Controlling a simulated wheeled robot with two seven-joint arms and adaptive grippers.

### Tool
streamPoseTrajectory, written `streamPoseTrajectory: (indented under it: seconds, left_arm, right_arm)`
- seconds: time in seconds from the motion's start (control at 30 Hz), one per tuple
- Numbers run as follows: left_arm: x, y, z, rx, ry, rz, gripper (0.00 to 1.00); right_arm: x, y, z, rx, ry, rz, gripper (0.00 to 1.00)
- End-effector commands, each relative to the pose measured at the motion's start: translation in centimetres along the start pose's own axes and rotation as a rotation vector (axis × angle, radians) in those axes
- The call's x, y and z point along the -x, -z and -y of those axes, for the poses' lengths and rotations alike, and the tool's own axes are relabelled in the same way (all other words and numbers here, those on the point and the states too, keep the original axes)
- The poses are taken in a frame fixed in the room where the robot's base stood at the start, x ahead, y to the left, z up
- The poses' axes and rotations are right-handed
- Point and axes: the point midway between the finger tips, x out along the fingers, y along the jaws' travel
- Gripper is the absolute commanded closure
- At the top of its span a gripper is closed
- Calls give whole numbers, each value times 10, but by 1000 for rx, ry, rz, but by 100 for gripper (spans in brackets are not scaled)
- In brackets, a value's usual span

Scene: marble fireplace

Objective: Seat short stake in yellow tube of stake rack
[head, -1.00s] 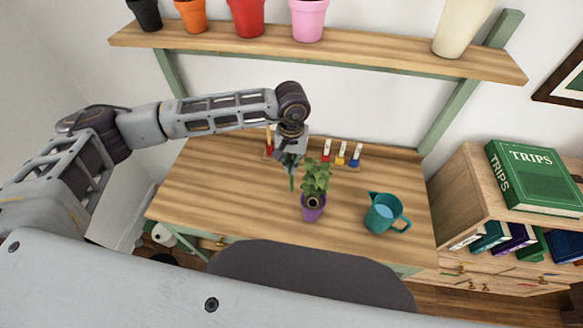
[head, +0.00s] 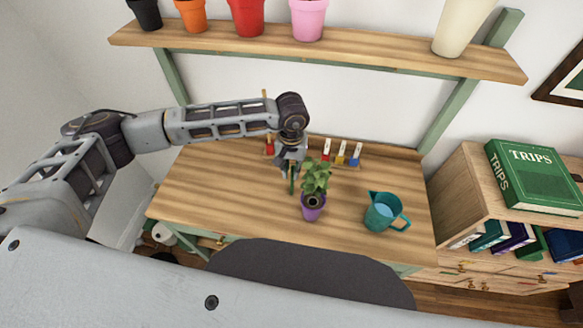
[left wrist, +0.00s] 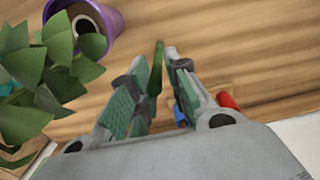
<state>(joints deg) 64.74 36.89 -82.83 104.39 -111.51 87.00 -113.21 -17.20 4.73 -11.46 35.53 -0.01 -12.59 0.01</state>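My left gripper (head: 291,176) hangs over the table, just left of the potted plant. It is closed around a thin green stake (left wrist: 155,72), which shows between its fingers in the left wrist view and points down below them in the head view (head: 292,187). The stake rack stands at the back of the table, partly hidden by my arm. Its yellow tube (head: 340,159) is between a red tube (head: 326,157) and a blue tube (head: 354,161). Another red tube (head: 269,148) is at the left end. My right gripper is out of view.
The plant in a purple pot (head: 312,212) stands close beside my left gripper. A teal watering can (head: 383,213) is to the right. A shelf with flowerpots (head: 247,17) hangs above. The table's left part is clear.

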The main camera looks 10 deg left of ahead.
Motion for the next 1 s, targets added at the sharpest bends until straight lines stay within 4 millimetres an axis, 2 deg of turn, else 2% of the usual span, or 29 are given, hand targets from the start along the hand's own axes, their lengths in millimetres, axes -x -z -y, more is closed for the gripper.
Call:
streamPoseTrajectory:
  seconds: [0.6,0.77,1.0]
  left_arm:
    - [4,0,0,0,0,0,73]
    - [22,0,0,-1,-1,-2,73]
    - [58,1,0,-1,-1,-3,73]
  right_arm:
    - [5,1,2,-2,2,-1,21]
    - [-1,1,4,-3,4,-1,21]
    - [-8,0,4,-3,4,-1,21]
